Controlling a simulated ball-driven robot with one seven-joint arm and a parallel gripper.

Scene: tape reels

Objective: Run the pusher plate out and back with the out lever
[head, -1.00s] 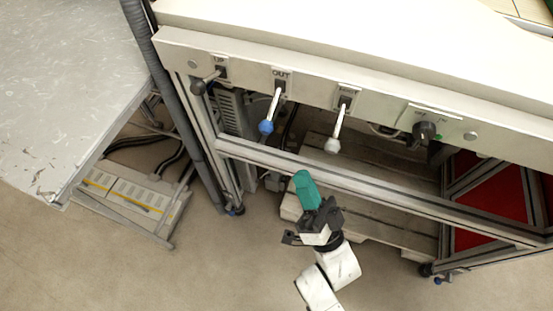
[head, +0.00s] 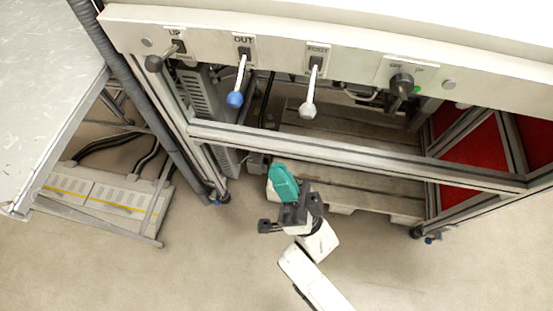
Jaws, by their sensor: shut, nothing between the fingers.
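The out lever (head: 241,76) hangs from the slot marked OUT on the pale front panel. It has a white rod and a blue ball knob (head: 235,99), and it tilts down and slightly left. My gripper (head: 277,170), with teal fingers, is below and to the right of the blue knob in the picture, apart from it. The gripper is shut and empty, its fingers pointing up toward the frame. I cannot make out the pusher plate.
Left of the out lever is a lever with a dark knob (head: 154,63), marked UP. Right of it is a white-knobbed lever (head: 308,110), then a black rotary knob (head: 401,84). A metal crossbar (head: 350,158) runs below the levers. Open floor lies below my gripper.

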